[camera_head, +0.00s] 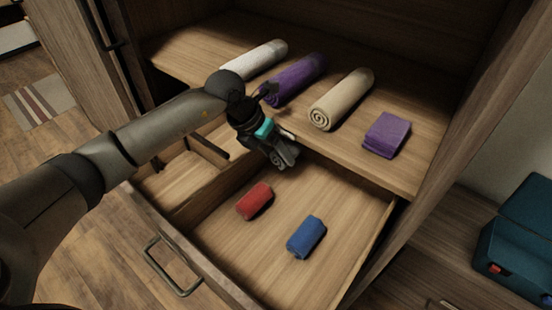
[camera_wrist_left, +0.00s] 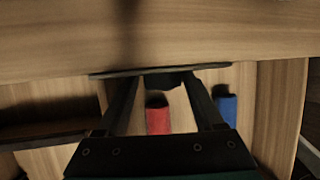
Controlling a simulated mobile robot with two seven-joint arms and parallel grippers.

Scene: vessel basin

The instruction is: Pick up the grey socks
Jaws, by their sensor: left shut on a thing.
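My left gripper (camera_head: 284,157) is over the back of the open drawer, close to the front edge of the shelf above. In the left wrist view its two fingers (camera_wrist_left: 165,84) point away from the camera and are shut on a small dark grey bundle, the grey socks (camera_wrist_left: 163,81). Most of the bundle is hidden by the fingers. In the head view the gripper covers it, and its outline is hard to tell. My right gripper is in neither view.
The drawer (camera_head: 345,205) holds a red roll (camera_head: 254,201) and a blue roll (camera_head: 306,237). The shelf (camera_head: 400,95) carries a white roll (camera_head: 254,60), a purple roll (camera_head: 296,80), a beige roll (camera_head: 341,98) and a folded purple cloth (camera_head: 386,135). A teal case (camera_head: 520,240) stands at right.

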